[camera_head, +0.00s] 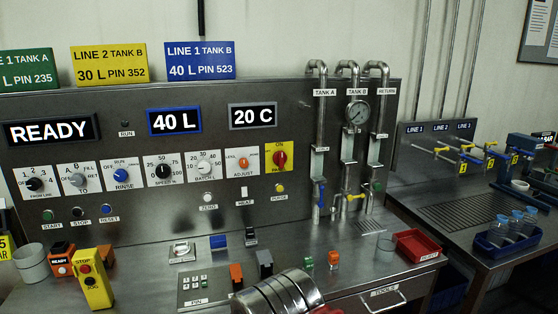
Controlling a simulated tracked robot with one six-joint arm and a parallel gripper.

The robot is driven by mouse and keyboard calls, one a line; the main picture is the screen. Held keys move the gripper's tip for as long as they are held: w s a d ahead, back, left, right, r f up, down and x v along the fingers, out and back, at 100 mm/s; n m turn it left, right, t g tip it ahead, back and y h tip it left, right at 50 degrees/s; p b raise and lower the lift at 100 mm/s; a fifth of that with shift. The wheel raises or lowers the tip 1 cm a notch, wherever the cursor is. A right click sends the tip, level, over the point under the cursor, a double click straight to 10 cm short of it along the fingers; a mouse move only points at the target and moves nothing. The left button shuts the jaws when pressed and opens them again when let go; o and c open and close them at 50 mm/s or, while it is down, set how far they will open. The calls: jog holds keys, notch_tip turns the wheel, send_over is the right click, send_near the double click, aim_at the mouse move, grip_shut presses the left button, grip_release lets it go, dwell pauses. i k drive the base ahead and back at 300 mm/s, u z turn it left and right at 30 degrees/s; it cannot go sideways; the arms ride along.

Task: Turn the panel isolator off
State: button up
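The panel isolator (280,158) is a red rotary knob on a square yellow plate, at the right of the row of knobs on the steel control panel (180,220). "ON" is printed at the top of its plate; the lettering below is too small to read surely. The knob's pointer looks roughly upright, toward ON, but it is small.
White-plated knobs such as ADJUST (243,163) sit left of the isolator. A yellow push button (279,188) is below it. Pipes with a gauge (358,112) stand to the right. A red tray (416,246) is at right.

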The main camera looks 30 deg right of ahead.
aim_at(280, 158)
jog(key=z, duration=0.05)
jog(key=i, duration=1)
jog(key=u, duration=0.05)
